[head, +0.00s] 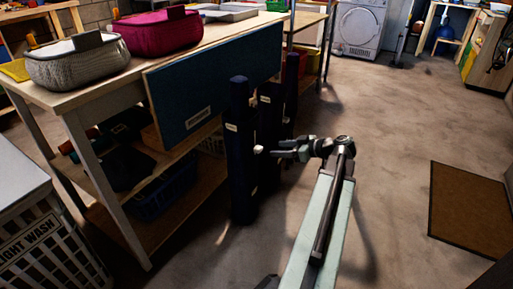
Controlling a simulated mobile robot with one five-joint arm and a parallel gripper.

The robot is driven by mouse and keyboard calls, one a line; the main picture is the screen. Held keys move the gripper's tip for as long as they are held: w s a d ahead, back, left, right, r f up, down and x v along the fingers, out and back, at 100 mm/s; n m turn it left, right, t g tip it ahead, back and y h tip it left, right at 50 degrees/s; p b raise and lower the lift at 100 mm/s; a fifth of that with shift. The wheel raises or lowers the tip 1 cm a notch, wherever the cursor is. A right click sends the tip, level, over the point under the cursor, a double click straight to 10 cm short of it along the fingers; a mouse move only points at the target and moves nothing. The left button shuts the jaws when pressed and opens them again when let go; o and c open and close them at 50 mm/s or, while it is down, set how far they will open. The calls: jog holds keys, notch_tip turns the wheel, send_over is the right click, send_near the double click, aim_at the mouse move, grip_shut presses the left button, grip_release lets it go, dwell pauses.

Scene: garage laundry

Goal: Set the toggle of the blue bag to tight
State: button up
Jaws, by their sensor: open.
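A tall, narrow dark blue bag (240,165) stands upright on the floor in front of the workbench, with a small pale label on its upper side. A small whitish knob (258,149) shows at its right edge at mid-height; it may be the toggle, but its setting is too small to tell. My gripper (276,153) reaches in from the right at about the knob's height. It is open, and its tips look just right of the knob. Whether they touch it I cannot tell.
More tall dark bags (270,120) stand close behind. The workbench (110,88) carries a grey basket (75,68) and a magenta basket (157,37). A light-wash hamper (45,245) is at lower left. A brown mat (470,210) lies right; the floor between is clear.

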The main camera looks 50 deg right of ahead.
aim_at(261, 149)
jog(key=b+x, duration=0.3)
jog(key=x, duration=0.5)
jog(key=shift+r, duration=0.1)
grip_shut()
dwell(1.2)
